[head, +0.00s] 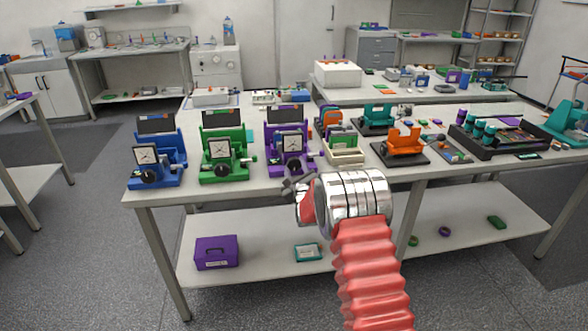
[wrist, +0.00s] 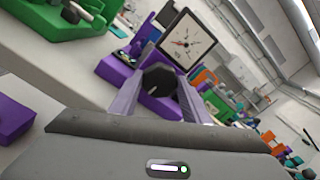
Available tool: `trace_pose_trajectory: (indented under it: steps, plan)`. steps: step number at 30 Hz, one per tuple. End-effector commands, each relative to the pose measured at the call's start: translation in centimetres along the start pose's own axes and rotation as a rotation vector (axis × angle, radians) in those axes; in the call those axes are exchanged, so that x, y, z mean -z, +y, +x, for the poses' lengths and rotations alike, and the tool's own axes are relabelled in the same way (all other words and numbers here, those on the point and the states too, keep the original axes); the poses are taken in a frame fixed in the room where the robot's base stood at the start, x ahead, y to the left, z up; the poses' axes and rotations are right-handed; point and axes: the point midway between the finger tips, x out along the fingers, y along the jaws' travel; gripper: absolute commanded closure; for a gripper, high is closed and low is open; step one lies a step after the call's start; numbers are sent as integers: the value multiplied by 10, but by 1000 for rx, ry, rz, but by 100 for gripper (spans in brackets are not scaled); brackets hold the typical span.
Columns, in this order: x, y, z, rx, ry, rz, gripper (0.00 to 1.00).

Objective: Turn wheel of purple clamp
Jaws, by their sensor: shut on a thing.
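The purple clamp (head: 275,155) stands near the front edge of the table, third from the left in a row of clamps. It has a white dial and a dark wheel low on its front. In the wrist view its dark faceted wheel (wrist: 158,79) sits between the fingers of my gripper (wrist: 160,84), with the dial (wrist: 188,43) just above. My gripper is shut on this wheel. In the head view my gripper (head: 291,186) reaches the clamp's front from below right, and my arm covers the table edge there.
A green clamp (head: 218,150) and a blue clamp (head: 160,158) stand to the left. A cream bin (head: 346,157) is close on the right, with an orange vise (head: 400,146) beyond it. A purple box (head: 216,252) lies on the lower shelf.

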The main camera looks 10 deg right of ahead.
Motion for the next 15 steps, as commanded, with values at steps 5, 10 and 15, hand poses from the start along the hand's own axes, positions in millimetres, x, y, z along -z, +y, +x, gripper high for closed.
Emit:
trace_pose_trajectory:
  steps: [5,10,15]
  plan:
    - [11,3,-2,-4,20,160,80]
    - [11,3,-3,-3,21,286,80]
    - [11,3,-3,0,22,371,80]
